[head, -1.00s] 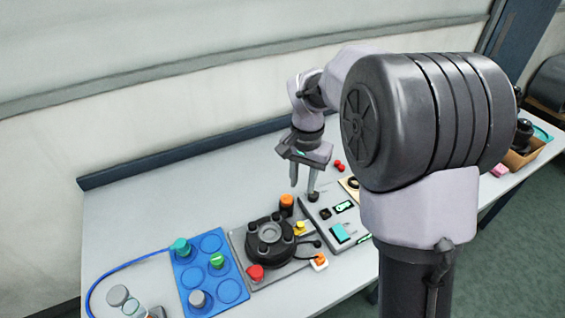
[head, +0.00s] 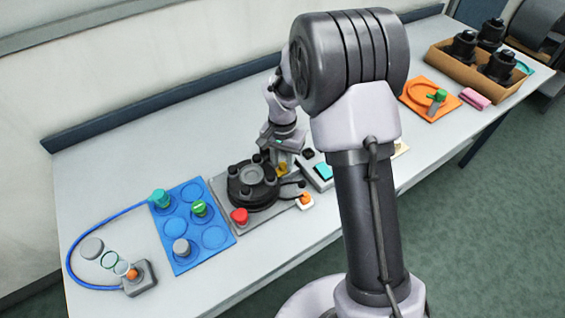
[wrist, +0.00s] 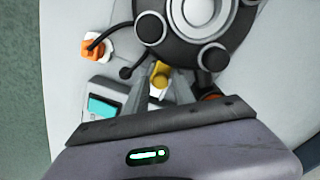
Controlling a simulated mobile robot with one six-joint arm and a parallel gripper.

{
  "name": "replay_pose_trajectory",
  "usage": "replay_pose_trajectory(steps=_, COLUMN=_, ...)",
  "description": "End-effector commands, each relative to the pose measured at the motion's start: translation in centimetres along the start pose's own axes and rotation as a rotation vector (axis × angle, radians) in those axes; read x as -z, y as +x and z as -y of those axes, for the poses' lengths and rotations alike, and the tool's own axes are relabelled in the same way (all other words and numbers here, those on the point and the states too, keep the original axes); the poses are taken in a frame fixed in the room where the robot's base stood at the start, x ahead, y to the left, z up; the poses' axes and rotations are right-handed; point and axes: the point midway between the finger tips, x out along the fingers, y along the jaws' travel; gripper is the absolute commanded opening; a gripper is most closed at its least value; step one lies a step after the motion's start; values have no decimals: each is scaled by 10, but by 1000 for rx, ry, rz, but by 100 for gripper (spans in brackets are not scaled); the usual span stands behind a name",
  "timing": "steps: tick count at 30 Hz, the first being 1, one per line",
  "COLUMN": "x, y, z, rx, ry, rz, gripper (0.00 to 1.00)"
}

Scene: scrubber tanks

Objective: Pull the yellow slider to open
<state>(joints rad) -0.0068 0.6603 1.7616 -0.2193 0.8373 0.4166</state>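The yellow slider (head: 282,169) sits at the right side of the black round bolted housing (head: 252,186), on a grey plate (head: 265,215). In the head view my gripper (head: 284,163) is lowered over the slider and partly covers it. In the wrist view the slider (wrist: 160,70) shows between the tips of my gripper (wrist: 160,84), with one finger on each side. The fingers are apart. I cannot tell whether either finger touches the slider.
A red knob (head: 239,216) and an orange plug (head: 305,200) are near the housing. A control box with a cyan button (head: 323,171) is close to the gripper's right. A blue tray (head: 192,228) lies left. An orange board (head: 431,99) and cardboard box (head: 463,68) stand farther right.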

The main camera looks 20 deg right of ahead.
Motion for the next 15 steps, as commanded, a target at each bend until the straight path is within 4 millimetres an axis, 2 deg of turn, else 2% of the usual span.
replay_pose_trajectory(steps=3, x=0, y=-1, z=0, rx=0, ry=0, rz=0, gripper=31)
replay_pose_trajectory(steps=8, x=0, y=-1, z=0, rx=0, ry=0, rz=0, gripper=1)
replay_pose_trajectory(steps=15, x=0, y=-1, z=0, rx=0, ry=0, rz=0, gripper=0)
